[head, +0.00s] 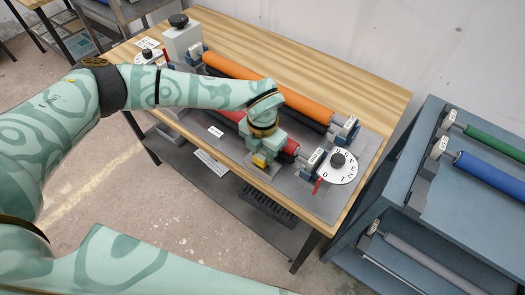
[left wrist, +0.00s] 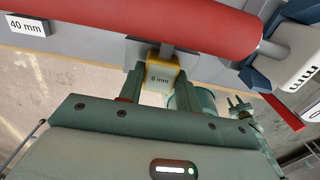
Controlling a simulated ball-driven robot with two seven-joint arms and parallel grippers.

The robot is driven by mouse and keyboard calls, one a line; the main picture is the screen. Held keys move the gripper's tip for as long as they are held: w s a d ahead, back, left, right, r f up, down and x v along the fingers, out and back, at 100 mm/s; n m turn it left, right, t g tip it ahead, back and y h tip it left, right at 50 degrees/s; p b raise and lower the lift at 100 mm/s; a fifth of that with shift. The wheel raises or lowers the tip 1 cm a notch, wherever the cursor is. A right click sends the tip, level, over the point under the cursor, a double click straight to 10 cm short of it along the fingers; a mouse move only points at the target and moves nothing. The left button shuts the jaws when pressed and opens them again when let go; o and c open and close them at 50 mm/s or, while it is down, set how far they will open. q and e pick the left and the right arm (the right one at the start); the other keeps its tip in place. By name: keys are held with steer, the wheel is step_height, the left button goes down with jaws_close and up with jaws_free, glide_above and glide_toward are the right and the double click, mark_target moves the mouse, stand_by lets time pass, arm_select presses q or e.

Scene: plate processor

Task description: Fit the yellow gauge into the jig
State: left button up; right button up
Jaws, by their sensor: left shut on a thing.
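The yellow gauge (left wrist: 161,76) is a small yellow-edged block with a grey face marked "8 mm" in the left wrist view. My left gripper (left wrist: 158,84) is shut on it, with one finger on each side. A grey piece runs from the gauge's top to beneath the red roller (left wrist: 150,25); whether it touches the roller is unclear. In the head view, the gauge (head: 260,160) shows under my left gripper (head: 262,152), at the front edge of the machine. My wrist hides part of the red roller. I cannot make out the jig for certain. My right gripper is out of view.
The grey machine bed (head: 345,192) lies on a wooden table (head: 375,97). An orange roller (head: 270,86) lies behind the red one. A white numbered dial (head: 343,170) with a red lever (head: 317,187) is at the right. A blue-grey rack (head: 420,190) holds several rollers beyond.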

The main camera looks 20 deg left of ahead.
mark_target(262, 154)
arm_select(q)
steer(key=shift+f, duration=0.2)
steer(key=o, duration=1)
step_height(262, 154, up, 13)
steer(key=shift+f+p, duration=0.2)
steer(key=shift+p, duration=0.6)
